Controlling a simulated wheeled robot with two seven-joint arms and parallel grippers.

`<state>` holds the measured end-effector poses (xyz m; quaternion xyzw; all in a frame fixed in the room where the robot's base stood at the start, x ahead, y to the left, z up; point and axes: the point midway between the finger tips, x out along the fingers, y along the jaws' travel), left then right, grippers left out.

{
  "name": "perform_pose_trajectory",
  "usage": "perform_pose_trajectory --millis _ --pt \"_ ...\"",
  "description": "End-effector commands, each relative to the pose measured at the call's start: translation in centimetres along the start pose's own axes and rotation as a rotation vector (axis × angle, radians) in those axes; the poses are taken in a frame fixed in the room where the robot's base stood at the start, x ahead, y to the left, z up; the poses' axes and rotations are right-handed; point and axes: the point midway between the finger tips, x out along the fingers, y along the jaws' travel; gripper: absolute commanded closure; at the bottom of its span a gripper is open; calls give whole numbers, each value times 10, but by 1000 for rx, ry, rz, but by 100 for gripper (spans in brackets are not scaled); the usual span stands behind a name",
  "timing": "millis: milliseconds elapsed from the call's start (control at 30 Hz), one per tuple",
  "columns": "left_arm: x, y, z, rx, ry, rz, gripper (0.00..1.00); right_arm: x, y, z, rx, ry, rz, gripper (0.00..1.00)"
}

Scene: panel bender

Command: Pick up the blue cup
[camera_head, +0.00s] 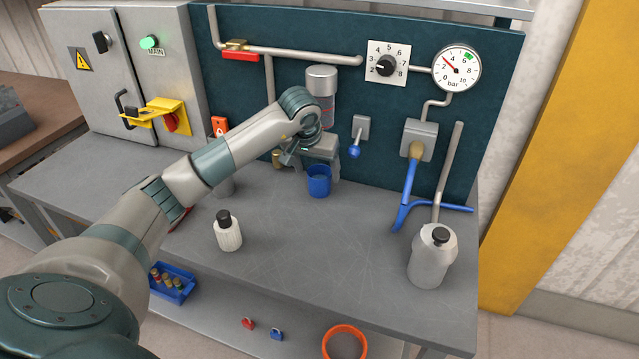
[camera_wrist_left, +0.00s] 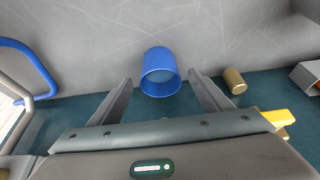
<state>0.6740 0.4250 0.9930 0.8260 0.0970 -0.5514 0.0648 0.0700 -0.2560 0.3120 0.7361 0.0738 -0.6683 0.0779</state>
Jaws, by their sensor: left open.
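The blue cup (camera_head: 319,181) stands upright on the grey workbench, close to the dark panel. In the left wrist view the cup (camera_wrist_left: 160,74) shows its open mouth between my two fingertips. My left gripper (camera_head: 312,160) is at the end of the arm coming in from the left, right by the cup in the head view. In the left wrist view my left gripper (camera_wrist_left: 159,81) is open, with a finger on either side of the cup and a visible gap to each. It holds nothing. My right gripper is not in view.
A white bottle with a black cap (camera_head: 228,232) stands left of the cup, and a grey canister (camera_head: 431,258) stands to the right. A blue hose (camera_head: 405,200) hangs from the panel. A small brass cylinder (camera_wrist_left: 234,80) lies beside the cup. The bench's front middle is clear.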

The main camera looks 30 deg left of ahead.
Motion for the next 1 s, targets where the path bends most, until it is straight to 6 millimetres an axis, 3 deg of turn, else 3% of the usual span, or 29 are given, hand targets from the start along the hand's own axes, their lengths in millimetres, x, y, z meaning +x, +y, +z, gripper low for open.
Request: perform_pose_trajectory --millis 500,1000 --pt "54 0 1 0 -3 1 28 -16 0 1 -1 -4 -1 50" --pt "56 0 0 0 -1 0 28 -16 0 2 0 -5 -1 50"
